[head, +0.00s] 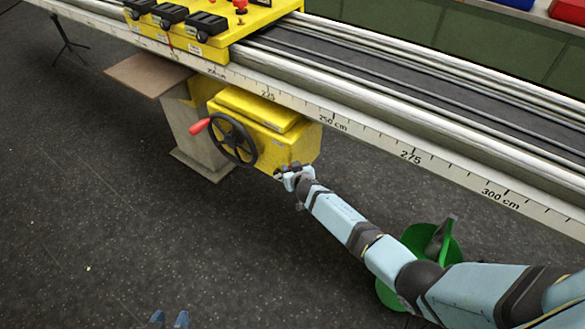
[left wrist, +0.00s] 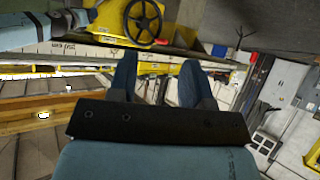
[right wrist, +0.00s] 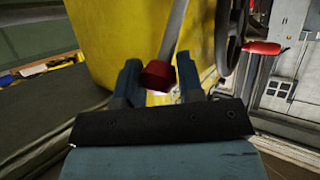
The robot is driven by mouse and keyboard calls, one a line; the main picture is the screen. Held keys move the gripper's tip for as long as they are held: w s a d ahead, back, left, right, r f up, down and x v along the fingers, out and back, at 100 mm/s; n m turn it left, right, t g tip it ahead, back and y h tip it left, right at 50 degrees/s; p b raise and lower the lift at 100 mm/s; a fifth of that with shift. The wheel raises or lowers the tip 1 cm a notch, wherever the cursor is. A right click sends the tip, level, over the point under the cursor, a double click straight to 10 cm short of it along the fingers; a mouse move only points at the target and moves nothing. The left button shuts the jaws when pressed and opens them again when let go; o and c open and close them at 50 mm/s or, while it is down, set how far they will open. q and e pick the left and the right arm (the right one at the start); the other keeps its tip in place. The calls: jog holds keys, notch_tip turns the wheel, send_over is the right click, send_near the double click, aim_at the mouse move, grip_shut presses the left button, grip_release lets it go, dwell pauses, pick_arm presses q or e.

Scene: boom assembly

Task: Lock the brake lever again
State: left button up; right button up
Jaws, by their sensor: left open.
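The brake lever shows in the right wrist view as a grey metal rod (right wrist: 176,32) ending in a red knob (right wrist: 158,76), in front of a yellow housing (right wrist: 105,40). My right gripper (right wrist: 160,82) is at the knob, with one finger on each side. In the head view my right gripper (head: 290,174) is at the lower right corner of the yellow housing (head: 272,130) and mostly covers the lever.
A black handwheel (head: 233,139) with a red handle (head: 199,126) sticks out from the housing, left of the right gripper. A long scaled rail (head: 365,134) runs above. A green bin (head: 450,243) stands behind my right arm.

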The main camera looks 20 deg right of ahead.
jog(key=o, duration=0.4)
pick_arm(q)
jog(key=shift+r, duration=0.1)
pick_arm(e)
jog(key=shift+s+r, duration=0.1)
pick_arm(q)
jog(key=shift+s+a+r+p, duration=0.1)
jog(key=shift+r+p, duration=0.65)
jog(key=shift+p, duration=1.35)
pick_arm(e)
jog(key=shift+v, duration=6.8)
jog(key=shift+d, duration=0.1)
